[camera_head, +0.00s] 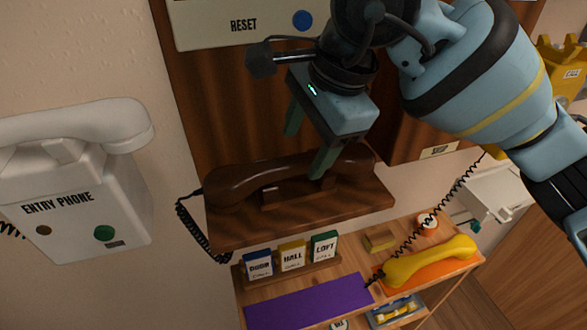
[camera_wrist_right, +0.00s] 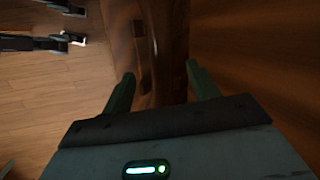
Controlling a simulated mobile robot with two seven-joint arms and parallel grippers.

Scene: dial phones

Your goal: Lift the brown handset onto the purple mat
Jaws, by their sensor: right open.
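The brown handset (camera_head: 228,185) lies across a dark wooden cradle shelf (camera_head: 300,221) on the wall panel, with a black coiled cord hanging at its left end. The purple mat (camera_head: 310,302) lies flat and bare on the lower wooden shelf. My right gripper (camera_head: 304,156) is open and points down at the handset, one finger overlapping its right half in the head view. In the right wrist view the open fingers (camera_wrist_right: 161,69) stand either side of dark brown wood; contact cannot be told.
A yellow handset (camera_head: 430,262) lies on an orange mat, right of the purple one. Small labelled boxes (camera_head: 292,255) stand behind the purple mat. A white entry phone (camera_head: 85,200) hangs at left. A tray (camera_head: 395,311) sits at the front.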

